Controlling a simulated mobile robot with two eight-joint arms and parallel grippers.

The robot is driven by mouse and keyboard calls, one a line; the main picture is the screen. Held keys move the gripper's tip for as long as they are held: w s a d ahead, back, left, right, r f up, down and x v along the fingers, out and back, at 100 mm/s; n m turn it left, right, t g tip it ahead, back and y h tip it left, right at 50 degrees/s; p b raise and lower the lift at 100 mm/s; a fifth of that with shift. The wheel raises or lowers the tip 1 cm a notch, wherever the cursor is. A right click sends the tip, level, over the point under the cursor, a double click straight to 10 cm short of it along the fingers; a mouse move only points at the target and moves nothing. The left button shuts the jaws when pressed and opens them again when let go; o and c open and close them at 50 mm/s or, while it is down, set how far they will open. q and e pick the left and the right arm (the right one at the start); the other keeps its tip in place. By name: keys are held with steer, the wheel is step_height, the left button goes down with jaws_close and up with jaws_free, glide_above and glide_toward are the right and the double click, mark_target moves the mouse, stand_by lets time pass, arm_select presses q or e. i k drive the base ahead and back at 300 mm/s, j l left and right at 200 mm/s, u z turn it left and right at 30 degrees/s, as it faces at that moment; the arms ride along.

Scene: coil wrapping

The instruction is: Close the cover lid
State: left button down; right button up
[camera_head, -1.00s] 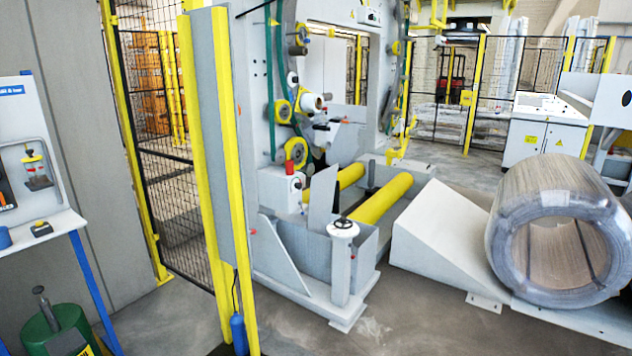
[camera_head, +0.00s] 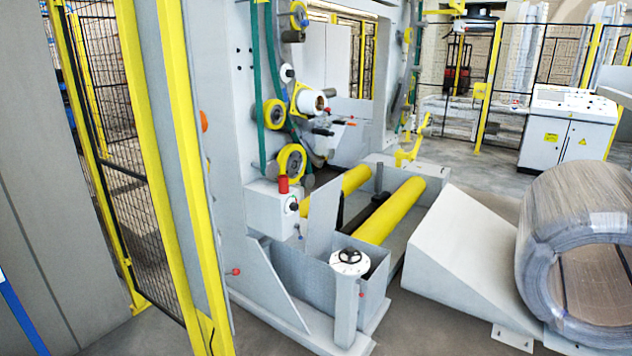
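The wrapping machine (camera_head: 225,90) stands ahead, a tall grey frame with a ring opening, yellow-rimmed wheels and green belts. A grey upright plate (camera_head: 322,212) stands at its base beside an open-topped box (camera_head: 300,262); I cannot tell whether either is the cover lid. A white-topped post with a black handwheel (camera_head: 348,262) stands in front of the box. A small grey box with a red button (camera_head: 282,186) sits on the machine's side. Neither of my grippers is in view.
Two yellow rollers (camera_head: 392,208) lie behind the box. A white ramp (camera_head: 465,245) and a large wrapped coil (camera_head: 575,250) are at the right. A yellow-edged post (camera_head: 165,120) and mesh fence (camera_head: 95,170) stand left. A white control cabinet (camera_head: 565,130) is at the back right.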

mark_target(323, 207)
steer(key=i, duration=0.8)
steer(key=i+j+z, duration=0.15)
steer(key=i, duration=0.65)
